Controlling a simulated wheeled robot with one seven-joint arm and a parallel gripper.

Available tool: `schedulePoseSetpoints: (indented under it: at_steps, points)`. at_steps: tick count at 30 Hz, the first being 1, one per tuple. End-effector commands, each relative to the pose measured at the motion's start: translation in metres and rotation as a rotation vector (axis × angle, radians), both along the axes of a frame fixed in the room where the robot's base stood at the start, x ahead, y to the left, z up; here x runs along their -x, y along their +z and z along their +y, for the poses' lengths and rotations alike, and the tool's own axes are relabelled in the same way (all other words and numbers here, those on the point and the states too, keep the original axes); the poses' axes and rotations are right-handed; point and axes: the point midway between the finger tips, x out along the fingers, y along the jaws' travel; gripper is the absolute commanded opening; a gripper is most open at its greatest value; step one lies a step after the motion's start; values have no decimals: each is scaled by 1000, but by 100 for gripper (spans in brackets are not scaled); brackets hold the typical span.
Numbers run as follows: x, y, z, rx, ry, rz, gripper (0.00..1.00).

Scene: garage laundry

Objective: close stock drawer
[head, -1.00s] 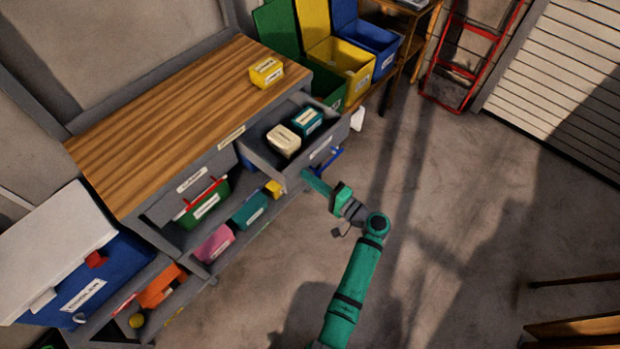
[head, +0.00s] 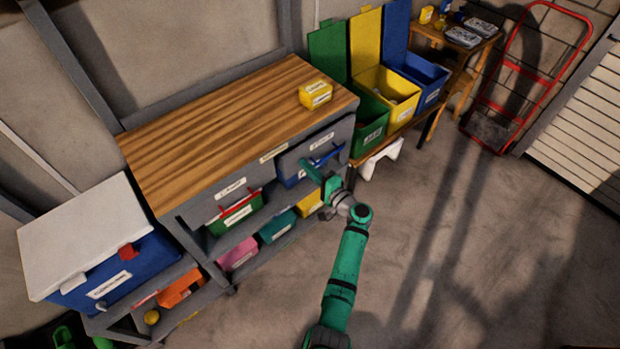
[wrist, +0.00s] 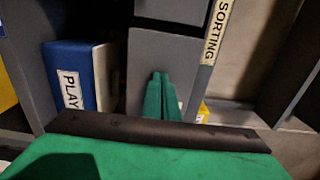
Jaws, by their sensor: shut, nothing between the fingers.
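My gripper (head: 311,168) is at the drawer front, beside the handle; contact is not clear. In the wrist view my green fingers (wrist: 162,95) are together and empty, in front of a grey panel (wrist: 145,60).
The wooden-topped workbench (head: 215,125) carries a yellow box (head: 315,94). Lower shelves hold coloured bins, including a pink bin (head: 238,254). Green, yellow and blue bins (head: 387,92) stand to the right, with a white stool (head: 381,160) below.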

Motion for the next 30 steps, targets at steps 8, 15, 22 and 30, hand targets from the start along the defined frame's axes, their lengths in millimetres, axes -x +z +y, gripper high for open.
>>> schedulePoseSetpoints:
  at_steps: [8, 15, 22, 30]
  points:
    - [-24, 0, 19, -1, -2, 1, 0]
    - [-30, 1, 24, 2, -3, -1, 0]
    - [-32, 2, 27, 4, 1, -2, 0]
    - [-26, 2, 24, 4, 4, -2, 0]
